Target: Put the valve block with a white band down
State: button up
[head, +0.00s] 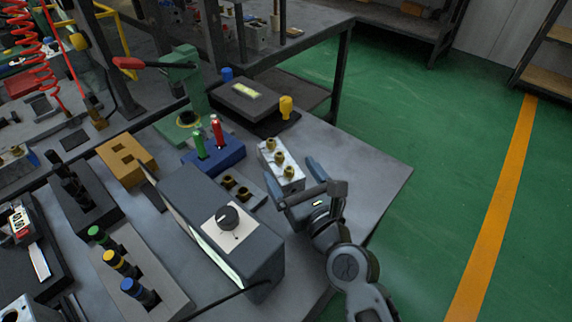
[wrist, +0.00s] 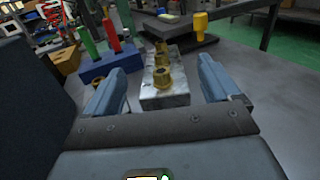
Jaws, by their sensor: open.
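A pale, silvery-white valve block (head: 283,172) with a row of three brass fittings stands upright on the grey table (head: 365,165). I cannot clearly make out a separate white band on it. It also shows in the wrist view (wrist: 165,97), between and ahead of my fingers. My gripper (head: 289,170) is open, with one blue-grey finger on each side of the block's near end. In the wrist view (wrist: 161,72) there is a gap between each finger and the block, so nothing is gripped.
A lower grey block with brass fittings (head: 246,191) lies just left of the pale block. A dark box with a knob (head: 228,217) stands close on the left. A blue base (head: 213,156) holds green and red handles. A yellow knob (head: 286,106) is behind. The table's right side is clear.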

aim_at(287, 166)
jog(key=x, duration=0.5)
jog(key=shift+w+f+b, duration=0.15)
jog(key=shift+f+b, duration=0.15)
jog(key=shift+b, duration=0.1)
grip_shut()
jog(key=shift+r, duration=0.15)
dwell(0.5)
